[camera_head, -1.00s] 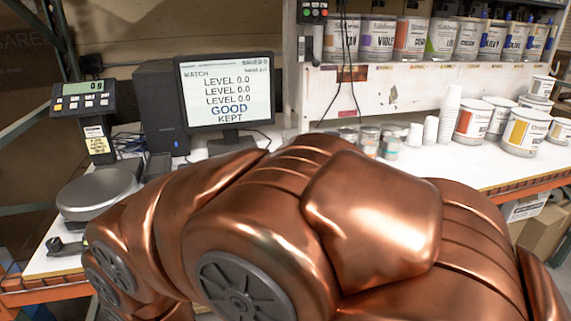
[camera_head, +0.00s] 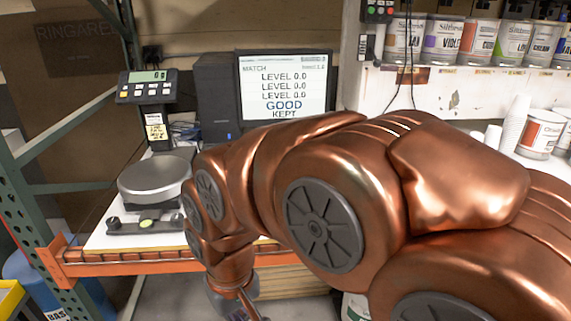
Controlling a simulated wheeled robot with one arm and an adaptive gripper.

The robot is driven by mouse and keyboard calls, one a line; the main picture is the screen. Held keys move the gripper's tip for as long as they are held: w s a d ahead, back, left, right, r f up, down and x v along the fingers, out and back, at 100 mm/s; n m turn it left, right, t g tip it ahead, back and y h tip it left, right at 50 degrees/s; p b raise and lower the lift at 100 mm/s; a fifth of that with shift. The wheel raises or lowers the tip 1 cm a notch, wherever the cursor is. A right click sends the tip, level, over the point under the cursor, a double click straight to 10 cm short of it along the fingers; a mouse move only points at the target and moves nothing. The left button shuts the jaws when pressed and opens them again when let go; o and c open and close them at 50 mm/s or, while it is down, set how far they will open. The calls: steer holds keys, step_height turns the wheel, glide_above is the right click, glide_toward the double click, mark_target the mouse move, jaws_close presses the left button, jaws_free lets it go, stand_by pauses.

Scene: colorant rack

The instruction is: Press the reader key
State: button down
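A low dark device with a pale green round key (camera_head: 147,224) lies at the front left of the white bench, in front of the round metal scale; it looks like the reader, but I see no label. My copper arm comes in from the right and bends down past the bench's front edge. The end of my arm, with my gripper (camera_head: 245,304), shows only in part at the bottom of the view, below and to the right of the device and apart from it. Its fingers are cut off and unclear.
The scale (camera_head: 156,177) has a display (camera_head: 147,86) on a post behind it. The monitor (camera_head: 287,88) reads "GOOD KEPT". Colorant cans (camera_head: 478,38) line the shelf at the right. A green upright (camera_head: 40,205) and an orange beam (camera_head: 140,263) bound the bench's front left.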

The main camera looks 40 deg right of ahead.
steer(key=w+d+r+m+t, duration=0.35)
steer(key=w+d, duration=0.45)
steer(key=w, duration=0.4)
steer(key=w+d+r+m+t, duration=0.2)
steer(key=w+d+r+m, duration=0.15)
steer(key=w+d, duration=0.6)
steer(key=w+d+r+m+t+h, duration=0.1)
steer(key=w+d+r+m, duration=0.1)
steer(key=d, duration=0.6)
steer(key=w+d+r+m+h+p, duration=0.1)
steer(key=w+d, duration=0.3)
steer(key=d, duration=0.4)
steer(key=w+d+r+m+t+h, duration=0.1)
steer(key=w+d+r+m+h, duration=0.2)
steer(key=d, duration=0.6)
steer(key=shift+w+r+m+t+p, duration=0.3)
steer(key=shift+r+m+t, duration=0.05)
steer(key=shift+r+m, duration=0.2)
step_height(320, 180, down, 7)
steer(key=shift+f+b, duration=0.2)
steer(key=shift+b, duration=0.55)
steer(key=shift+f+b, duration=0.45)
steer(key=shift+f, duration=0.25)
steer(key=shift+f, duration=0.15)
steer(key=shift+f+b, duration=0.35)
steer(key=shift+b, duration=0.2)
